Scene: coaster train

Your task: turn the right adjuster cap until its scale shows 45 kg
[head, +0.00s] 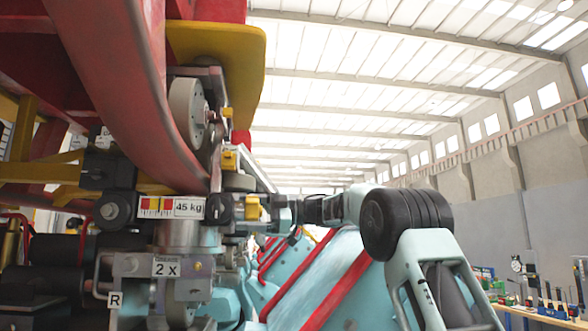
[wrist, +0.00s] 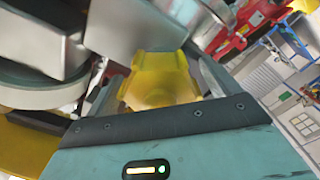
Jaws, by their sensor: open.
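The yellow adjuster cap (head: 252,207) sits at the right end of a dark housing on the ride's wheel assembly. Left of it is a scale plate (head: 156,207) with red, yellow and white fields, beside a label reading "45 kg" (head: 189,207). I cannot make out a pointer reading. My gripper (head: 268,208) comes from the right, its front at the cap. In the wrist view the faceted yellow cap (wrist: 158,82) lies between the two fingers of my gripper (wrist: 156,86). The fingers are apart. I cannot tell whether either touches the cap.
A curved red rail (head: 135,80) and a grey wheel (head: 187,113) are above and left of the cap. A "2 X" plate (head: 166,267) and an "R" plate (head: 115,300) are below. Teal-and-red bodywork (head: 320,280) lies beneath my arm. A workbench (head: 540,316) stands far right.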

